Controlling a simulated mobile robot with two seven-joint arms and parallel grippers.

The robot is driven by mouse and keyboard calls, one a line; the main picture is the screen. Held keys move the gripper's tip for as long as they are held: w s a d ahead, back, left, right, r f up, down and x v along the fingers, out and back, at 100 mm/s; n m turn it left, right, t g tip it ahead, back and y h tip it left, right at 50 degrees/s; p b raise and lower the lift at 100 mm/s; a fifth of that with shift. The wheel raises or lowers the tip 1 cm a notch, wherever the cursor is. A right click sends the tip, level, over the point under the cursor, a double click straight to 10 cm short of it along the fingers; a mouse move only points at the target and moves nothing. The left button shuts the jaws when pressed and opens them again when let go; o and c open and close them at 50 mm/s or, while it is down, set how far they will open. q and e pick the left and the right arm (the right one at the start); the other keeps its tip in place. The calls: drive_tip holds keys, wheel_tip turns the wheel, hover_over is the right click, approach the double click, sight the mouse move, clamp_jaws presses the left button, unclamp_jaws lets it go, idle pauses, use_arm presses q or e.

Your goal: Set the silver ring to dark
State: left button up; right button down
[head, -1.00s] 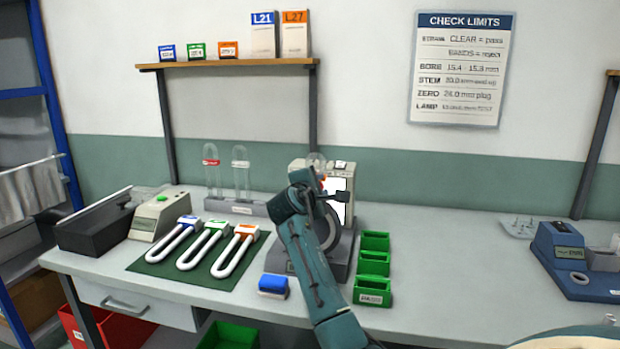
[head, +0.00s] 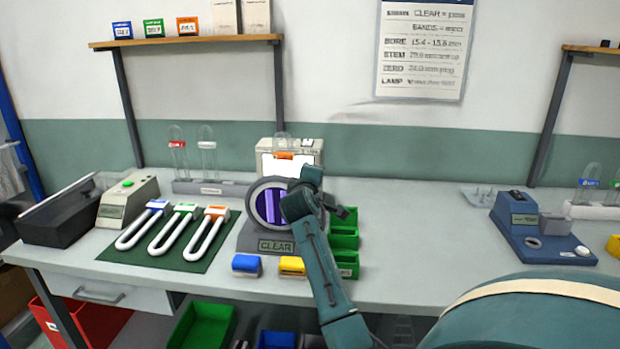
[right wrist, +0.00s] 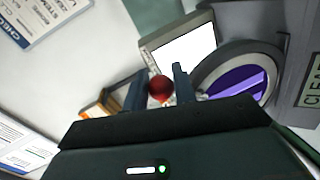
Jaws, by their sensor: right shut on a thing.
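The silver ring (head: 250,207) surrounds a round window (head: 268,206) on a grey stand; it also shows in the right wrist view (right wrist: 212,68). The window is purple with lighter bands. A plate (head: 275,246) below reads CLEAR. My right gripper (head: 338,209) is at the ring's right side and hides part of it. In the right wrist view, its fingers (right wrist: 159,84) are shut on a red ball-shaped knob (right wrist: 160,89) beside the ring. How the knob joins the ring is hidden. My left gripper is not in view.
A box with a bright white panel (head: 288,163) stands behind the ring. Green bins (head: 345,238) are close on the right. Blue (head: 246,264) and yellow (head: 292,266) blocks lie in front. U-shaped tubes lie on a green mat (head: 190,257) to the left.

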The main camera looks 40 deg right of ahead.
drive_tip(key=shift+w+a+f, duration=0.15)
drive_tip(key=shift+w+a, duration=0.05)
drive_tip(key=shift+a, duration=0.1)
drive_tip(key=c, duration=1.3)
unclamp_jaws()
drive_tip(key=shift+o, duration=0.7)
drive_tip(key=shift+w, duration=0.1)
drive_tip(key=shift+d, duration=0.1)
drive_tip(key=b+v, duration=0.1)
drive_tip(key=v, duration=1.2)
drive_tip(key=shift+s, duration=0.25)
